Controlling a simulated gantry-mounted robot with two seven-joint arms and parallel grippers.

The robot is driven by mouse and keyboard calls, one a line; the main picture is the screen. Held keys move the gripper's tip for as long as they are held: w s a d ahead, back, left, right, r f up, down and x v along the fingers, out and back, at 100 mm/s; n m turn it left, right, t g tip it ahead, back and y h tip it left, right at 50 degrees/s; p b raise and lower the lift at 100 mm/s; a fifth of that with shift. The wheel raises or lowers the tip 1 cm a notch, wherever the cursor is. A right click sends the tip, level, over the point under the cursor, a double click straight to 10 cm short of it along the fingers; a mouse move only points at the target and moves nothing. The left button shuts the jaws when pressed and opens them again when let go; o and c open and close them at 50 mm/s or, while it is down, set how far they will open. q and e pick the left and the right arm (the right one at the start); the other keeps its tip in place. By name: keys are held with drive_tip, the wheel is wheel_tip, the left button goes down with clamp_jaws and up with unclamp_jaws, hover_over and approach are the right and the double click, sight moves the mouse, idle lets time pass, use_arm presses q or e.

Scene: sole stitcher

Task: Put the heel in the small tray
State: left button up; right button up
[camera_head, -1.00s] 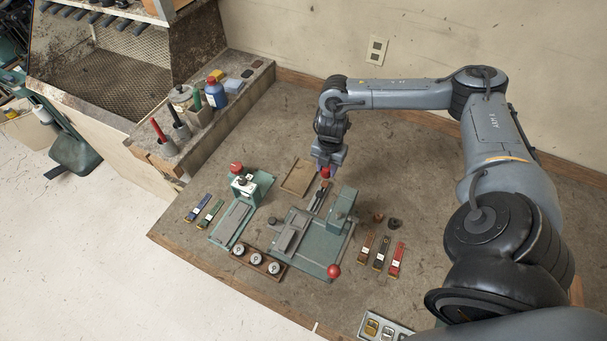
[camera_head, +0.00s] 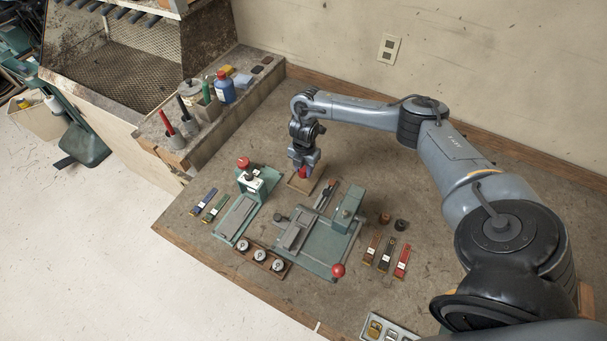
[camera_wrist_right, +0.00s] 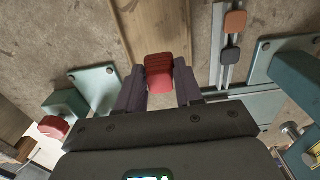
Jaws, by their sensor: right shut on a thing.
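My right gripper (camera_head: 304,172) is shut on a red heel (camera_wrist_right: 158,75), a small block with rounded corners. The heel also shows as a red spot under the fingers in the head view (camera_head: 303,174). The gripper points down over the small tray (camera_head: 296,185), a shallow wooden tray on the bench. In the right wrist view the tray (camera_wrist_right: 155,30) lies beyond and below the heel. The heel appears to be above it; the exact height cannot be told. My left gripper is not in view.
Right of the tray, a metal rail (camera_wrist_right: 218,50) holds a brown heel (camera_wrist_right: 235,22) and a black heel (camera_wrist_right: 231,54). Green fixtures stand either side: a press with a red knob (camera_head: 243,163) at left and a larger one (camera_head: 348,205) at right. The bench behind the tray is clear.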

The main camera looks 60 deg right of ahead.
sight(303, 175)
drive_tip(key=shift+w+f, duration=0.1)
drive_tip(key=shift+f, duration=1.95)
drive_tip(key=shift+f, duration=0.1)
drive_tip(key=o, duration=1)
